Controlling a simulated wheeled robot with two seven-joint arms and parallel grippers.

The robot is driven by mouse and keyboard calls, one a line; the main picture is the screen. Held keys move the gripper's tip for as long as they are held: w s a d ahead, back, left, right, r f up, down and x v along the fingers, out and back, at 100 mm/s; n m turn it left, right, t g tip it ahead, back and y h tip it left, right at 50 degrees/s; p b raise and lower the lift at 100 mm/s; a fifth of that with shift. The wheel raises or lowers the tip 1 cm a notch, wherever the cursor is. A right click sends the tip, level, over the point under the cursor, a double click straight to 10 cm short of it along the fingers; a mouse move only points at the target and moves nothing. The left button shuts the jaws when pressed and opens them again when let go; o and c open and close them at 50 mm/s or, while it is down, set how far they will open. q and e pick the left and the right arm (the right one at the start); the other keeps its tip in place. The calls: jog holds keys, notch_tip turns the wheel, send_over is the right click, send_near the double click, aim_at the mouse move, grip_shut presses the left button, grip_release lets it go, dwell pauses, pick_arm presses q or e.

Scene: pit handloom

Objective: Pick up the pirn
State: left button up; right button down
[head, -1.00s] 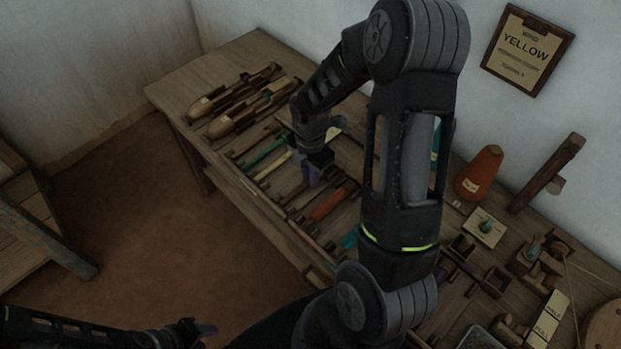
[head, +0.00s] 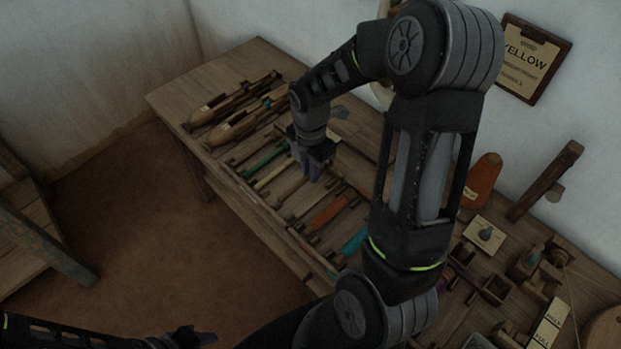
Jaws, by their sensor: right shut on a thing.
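Several pirns lie side by side in a rack along the front of the wooden table, among them a green pirn (head: 264,160), a pale yellow pirn (head: 274,174), an orange pirn (head: 331,212) and a teal pirn (head: 354,242). My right gripper (head: 311,174) points down over the rack, between the yellow and orange pirns. It is shut on a pirn, mostly hidden by the fingers; I cannot tell its colour or whether it is clear of the rack. My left gripper (head: 200,336) is low at the left, over the floor and away from the table; its jaws are too small to read.
Two wooden shuttles (head: 236,120) lie at the table's far left. An orange cone (head: 482,180), a small card (head: 484,233) and small wooden parts are on the right side. A sign reading YELLOW (head: 533,58) hangs on the wall. A wooden frame (head: 50,240) stands at the left.

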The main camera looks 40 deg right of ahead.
notch_tip(320, 180, up, 4)
jog(key=shift+r, duration=0.25)
dwell(0.5)
jog(key=w+a+r+m, duration=0.2)
jog(key=w+a+m, duration=0.4)
jog(key=a+m, duration=0.2)
jog(key=w+a+r+m, duration=0.2)
jog(key=w+a+m, duration=0.4)
jog(key=m, duration=0.5)
jog(key=shift+a+r, duration=0.4)
jog(key=shift+a, duration=0.65)
